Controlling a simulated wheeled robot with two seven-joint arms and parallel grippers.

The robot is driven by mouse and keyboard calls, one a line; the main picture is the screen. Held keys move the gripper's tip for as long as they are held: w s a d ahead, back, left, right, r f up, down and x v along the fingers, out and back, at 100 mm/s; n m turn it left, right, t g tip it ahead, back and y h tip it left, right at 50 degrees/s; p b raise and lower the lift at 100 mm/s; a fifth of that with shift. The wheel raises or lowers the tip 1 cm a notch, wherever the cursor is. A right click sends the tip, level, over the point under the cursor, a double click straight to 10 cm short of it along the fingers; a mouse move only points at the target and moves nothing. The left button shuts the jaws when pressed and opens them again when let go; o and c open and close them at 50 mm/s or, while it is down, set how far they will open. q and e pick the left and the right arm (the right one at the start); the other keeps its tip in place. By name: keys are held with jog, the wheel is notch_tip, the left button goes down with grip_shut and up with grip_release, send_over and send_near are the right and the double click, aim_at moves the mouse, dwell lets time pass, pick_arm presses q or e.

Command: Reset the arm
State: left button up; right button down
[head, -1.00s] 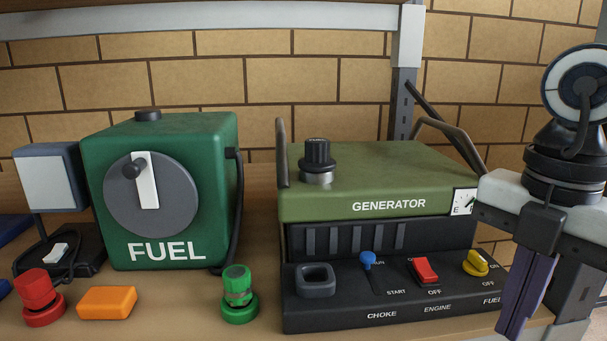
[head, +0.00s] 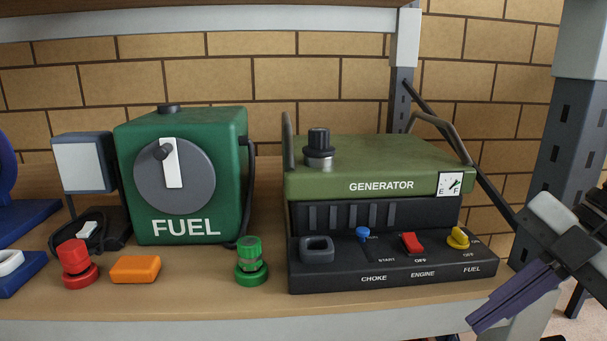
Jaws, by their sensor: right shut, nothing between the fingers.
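My right gripper (head: 478,322) is at the lower right, in front of the shelf's edge and right of the generator. Its purple-grey fingers are together, point down-left and hold nothing. The green generator (head: 375,163) stands on the shelf, with a black cap on top and a gauge at its right. Its front panel has a grey choke handle (head: 317,249), a blue lever (head: 362,233), a red engine switch (head: 412,243) at OFF and a yellow fuel knob (head: 458,237). My left gripper is not in view.
A green fuel can (head: 236,158) with a grey dial stands left of the generator. A red knob (head: 76,262), an orange block (head: 135,269) and a green knob (head: 251,262) sit along the front of the shelf (head: 200,297). A grey post (head: 572,150) rises at the right.

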jog(key=w+d+f+m+t+y, duration=0.5)
jog(key=w+d+f+m+t, duration=0.15)
jog(key=f+t, duration=0.25)
jog(key=s+d+f+m+t+h, duration=0.2)
jog(key=f+m+h, duration=0.25)
jog(key=f, duration=0.45)
jog(key=s+d+f+m+t+h, duration=0.25)
jog(key=f+m, duration=0.35)
jog(key=f, duration=0.3)
jog(key=s+a+f+m+g+h, duration=0.2)
jog(key=s+a+f+m+g, duration=0.3)
jog(key=s+a+f, duration=0.9)
jog(key=a+f+g, duration=0.1)
jog(key=a+f, duration=0.2)
jog(key=f, duration=0.1)
jog(key=shift+s+a+f, duration=0.2)
